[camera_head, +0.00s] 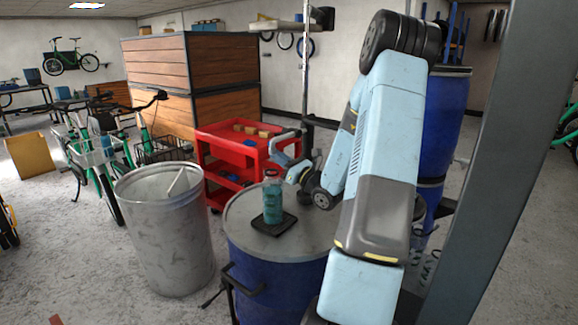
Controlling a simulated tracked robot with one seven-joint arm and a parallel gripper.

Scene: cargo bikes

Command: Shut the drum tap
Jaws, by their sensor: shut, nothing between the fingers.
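A blue drum (275,272) with a grey lid stands in front of me, partly hidden by my arm. A dark bracket-like fitting (240,282) sits at its left side; I cannot tell whether it is the tap. More blue drums (447,125) are stacked at the right, partly behind my arm. No tap can be made out clearly on them. My gripper (284,146) is shut and empty, above and behind the near drum's lid, beside the red cart. I see no contact between it and a tap.
A bottle with teal contents (272,200) stands on a black pad (273,224) on the lid. A grey metal bin (165,235) is left of the drum. A red cart (220,150) stands behind. A dark post (500,180) blocks the right. Green bikes (95,165) are at left.

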